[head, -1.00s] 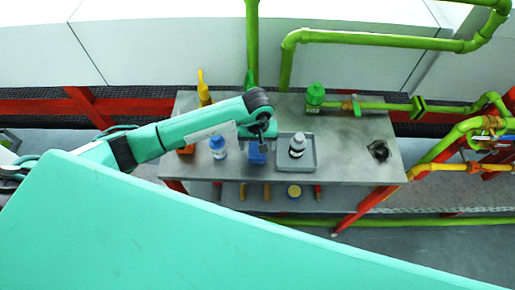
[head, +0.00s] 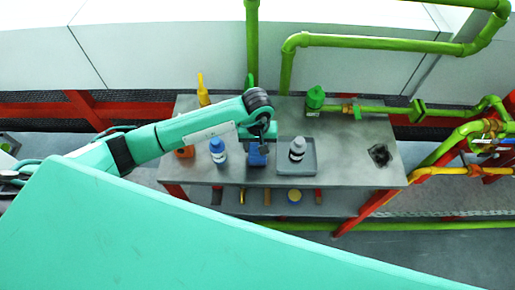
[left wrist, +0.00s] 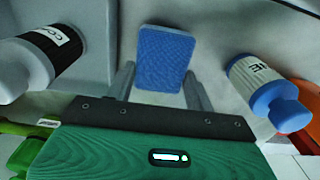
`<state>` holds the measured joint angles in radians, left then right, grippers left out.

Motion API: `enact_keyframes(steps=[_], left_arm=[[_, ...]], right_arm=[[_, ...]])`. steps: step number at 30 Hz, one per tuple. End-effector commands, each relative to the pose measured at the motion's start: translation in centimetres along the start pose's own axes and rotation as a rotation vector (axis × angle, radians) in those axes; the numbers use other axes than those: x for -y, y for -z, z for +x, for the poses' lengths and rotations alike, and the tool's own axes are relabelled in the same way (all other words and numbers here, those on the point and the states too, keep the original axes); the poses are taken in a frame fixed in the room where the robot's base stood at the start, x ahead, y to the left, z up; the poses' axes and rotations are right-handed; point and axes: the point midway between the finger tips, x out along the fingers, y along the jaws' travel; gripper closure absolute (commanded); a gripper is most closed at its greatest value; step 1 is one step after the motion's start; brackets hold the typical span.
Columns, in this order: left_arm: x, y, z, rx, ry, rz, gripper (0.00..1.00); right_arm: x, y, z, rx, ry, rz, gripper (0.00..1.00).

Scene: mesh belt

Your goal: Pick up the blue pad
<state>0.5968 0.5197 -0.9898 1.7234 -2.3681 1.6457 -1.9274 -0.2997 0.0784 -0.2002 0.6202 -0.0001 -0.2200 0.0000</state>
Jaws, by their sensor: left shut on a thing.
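The blue pad (head: 257,160) is a small, flat, textured block at the table's front, between the blue-capped bottle and the grey tray. In the left wrist view the blue pad (left wrist: 164,57) lies between the two grey fingers. My left gripper (head: 257,146) is over the pad in the head view, and its fingers (left wrist: 160,70) are shut on the pad's sides in the left wrist view. I cannot tell whether the pad is clear of the table. My right gripper is not in view.
A white bottle with a blue cap (head: 218,151) stands close left of the pad. A dark-labelled bottle (head: 297,150) stands on the grey tray (head: 310,169) close right. An orange item (head: 185,152) is further left.

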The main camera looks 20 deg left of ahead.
Motion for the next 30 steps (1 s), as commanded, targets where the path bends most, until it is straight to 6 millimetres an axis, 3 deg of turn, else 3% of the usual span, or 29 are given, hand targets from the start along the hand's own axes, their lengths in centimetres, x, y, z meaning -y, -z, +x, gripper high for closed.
enact_keyframes(steps=[5,12,18,24,30], left_arm=[[0.0,0.2,-3.5,-0.009,-0.002,0.002,0.68],[0.0,0.1,-10.3,-0.010,-0.001,0.003,0.68],[0.0,0.1,-14.8,-0.007,-0.002,0.000,0.68],[0.0,0.1,-17.5,-0.005,0.000,0.000,0.68],[0.0,0.0,-18.5,-0.003,0.001,0.000,0.68]], right_arm=[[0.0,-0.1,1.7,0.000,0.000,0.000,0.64],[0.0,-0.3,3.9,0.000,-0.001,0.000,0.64],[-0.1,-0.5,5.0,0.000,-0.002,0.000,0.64],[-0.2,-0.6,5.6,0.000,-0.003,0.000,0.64],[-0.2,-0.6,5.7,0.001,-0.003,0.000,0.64]])
